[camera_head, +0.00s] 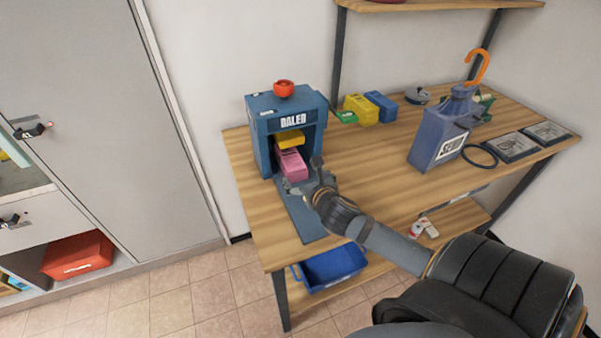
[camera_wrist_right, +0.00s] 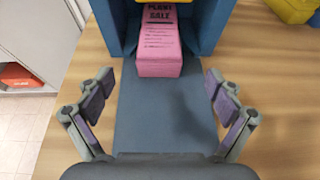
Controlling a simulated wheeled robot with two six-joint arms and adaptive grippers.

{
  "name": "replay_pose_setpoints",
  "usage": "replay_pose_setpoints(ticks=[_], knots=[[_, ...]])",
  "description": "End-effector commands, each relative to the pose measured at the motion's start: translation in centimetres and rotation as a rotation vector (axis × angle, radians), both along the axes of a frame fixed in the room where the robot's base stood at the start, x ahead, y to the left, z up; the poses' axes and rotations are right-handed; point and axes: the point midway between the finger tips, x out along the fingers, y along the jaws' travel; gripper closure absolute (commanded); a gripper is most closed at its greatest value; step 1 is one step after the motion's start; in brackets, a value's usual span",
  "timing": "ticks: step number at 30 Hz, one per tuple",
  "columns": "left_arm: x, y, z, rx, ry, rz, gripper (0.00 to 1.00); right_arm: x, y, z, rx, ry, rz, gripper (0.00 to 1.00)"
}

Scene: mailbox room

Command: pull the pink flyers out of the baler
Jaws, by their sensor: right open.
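The baler (camera_head: 262,112) is a blue box with a red knob on top, standing on the wooden table. The pink flyers (camera_head: 292,164) form a block at the baler's mouth, under a yellow plate (camera_head: 290,139). In the right wrist view the pink block (camera_wrist_right: 159,52) sticks out of the opening onto the blue tongue (camera_wrist_right: 165,115). My right gripper (camera_head: 308,182) is just in front of the block. In the right wrist view its fingers (camera_wrist_right: 158,95) are spread wide, with nothing between them. The block's rear is hidden inside the baler. My left gripper is not in view.
Yellow and blue blocks (camera_head: 361,109) stand right of the baler. A blue-grey container (camera_head: 430,135), a dark ring (camera_head: 479,155) and framed pictures (camera_head: 512,146) are further right. A blue bin (camera_head: 332,268) is on the lower shelf. Bare tabletop lies right of the baler.

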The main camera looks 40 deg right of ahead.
Motion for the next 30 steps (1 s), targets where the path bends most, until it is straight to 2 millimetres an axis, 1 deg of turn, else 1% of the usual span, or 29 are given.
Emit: replay_pose_setpoints(ticks=[4, 6, 7, 9, 12, 16, 20, 27, 28, 30], knots=[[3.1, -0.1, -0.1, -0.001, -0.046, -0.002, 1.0, 2.4, -0.7, -1.0, 0.006, -0.003, -0.005, 0.08], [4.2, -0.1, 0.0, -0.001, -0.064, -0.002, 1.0, 3.7, -1.0, -1.5, 0.007, -0.004, -0.003, 0.08], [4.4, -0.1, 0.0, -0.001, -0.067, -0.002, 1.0, 4.2, -1.1, -1.8, 0.008, -0.002, -0.003, 0.08], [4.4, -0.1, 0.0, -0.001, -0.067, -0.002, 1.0, 5.3, -1.5, -2.2, 0.006, -0.003, -0.003, 0.08], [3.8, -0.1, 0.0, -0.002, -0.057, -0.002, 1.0, 6.6, -1.8, -2.8, 0.004, -0.001, -0.002, 0.08], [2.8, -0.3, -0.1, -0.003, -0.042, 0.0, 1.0, 7.7, -2.2, -3.3, 0.003, 0.0, 0.0, 0.08], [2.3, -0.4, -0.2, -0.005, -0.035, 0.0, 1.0, 8.2, -2.3, -3.5, 0.002, -0.001, 0.0, 0.08], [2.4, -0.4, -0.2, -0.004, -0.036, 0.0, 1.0, 8.2, -2.3, -3.6, 0.003, -0.001, 0.001, 0.08], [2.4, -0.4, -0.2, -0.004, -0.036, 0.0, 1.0, 8.2, -2.3, -3.6, 0.002, -0.001, 0.0, 0.09], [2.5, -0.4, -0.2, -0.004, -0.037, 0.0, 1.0, 8.2, -2.3, -3.6, 0.002, -0.001, 0.0, 0.18]])
